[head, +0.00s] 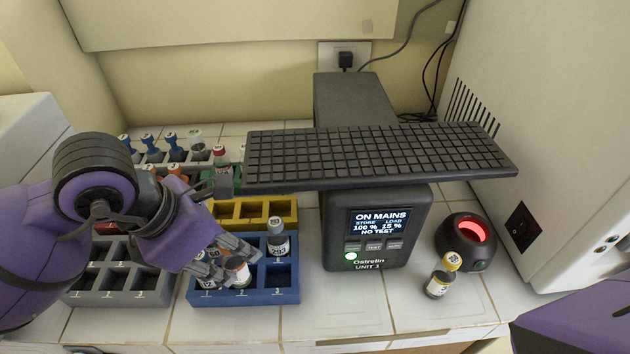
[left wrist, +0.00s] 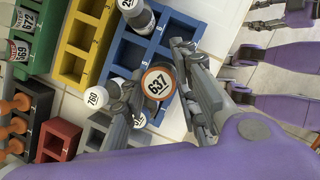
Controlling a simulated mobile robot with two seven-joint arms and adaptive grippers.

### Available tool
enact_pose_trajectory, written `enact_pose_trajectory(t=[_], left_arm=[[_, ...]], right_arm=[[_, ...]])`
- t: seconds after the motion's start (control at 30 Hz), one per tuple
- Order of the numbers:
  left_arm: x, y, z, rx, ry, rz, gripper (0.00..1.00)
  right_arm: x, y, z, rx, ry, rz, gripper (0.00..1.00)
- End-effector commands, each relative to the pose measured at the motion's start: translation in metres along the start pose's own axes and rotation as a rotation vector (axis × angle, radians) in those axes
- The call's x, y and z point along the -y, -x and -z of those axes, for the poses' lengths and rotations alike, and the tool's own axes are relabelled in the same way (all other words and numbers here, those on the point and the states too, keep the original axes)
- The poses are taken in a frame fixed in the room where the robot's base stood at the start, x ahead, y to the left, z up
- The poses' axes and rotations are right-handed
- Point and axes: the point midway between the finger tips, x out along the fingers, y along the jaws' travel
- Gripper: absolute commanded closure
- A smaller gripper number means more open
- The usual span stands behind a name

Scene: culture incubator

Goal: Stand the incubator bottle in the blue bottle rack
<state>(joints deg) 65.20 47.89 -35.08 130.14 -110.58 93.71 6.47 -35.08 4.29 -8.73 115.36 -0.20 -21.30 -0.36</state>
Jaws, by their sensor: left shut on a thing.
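My left gripper (head: 232,262) is shut on a bottle (head: 238,273) with an orange band and white label. In the left wrist view the gripper (left wrist: 166,88) has its fingers on both sides of this bottle, whose white cap (left wrist: 157,83) has an orange rim and reads 637. The bottle is at the front row of the blue rack (head: 276,297). Its base is hidden, so I cannot tell how deep it sits. Another dark bottle (head: 278,240) stands in the back right of the blue rack.
A yellow rack (head: 284,207) is behind the blue one and a grey rack (head: 125,298) is left. A yellow-capped bottle (head: 441,276) stands by a red-lit round device (head: 467,243).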

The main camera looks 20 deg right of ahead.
Motion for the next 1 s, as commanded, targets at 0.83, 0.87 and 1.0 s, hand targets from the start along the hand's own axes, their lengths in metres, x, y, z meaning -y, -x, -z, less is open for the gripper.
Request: enact_pose_trajectory(t=[0.83,0.87,1.0], left_arm=[[-0.003,-0.043,0.01,0.0,0.0,-0.001,0.59],[-0.003,-0.043,0.01,0.0,0.0,-0.001,0.55],[-0.003,-0.043,0.01,-0.001,0.0,-0.001,0.53]], right_arm=[[0.001,-0.003,-0.002,0.004,0.003,0.002,0.6],[0.001,-0.003,-0.002,0.004,0.003,0.002,0.6],[0.001,-0.003,-0.002,0.003,0.003,0.002,0.6]])
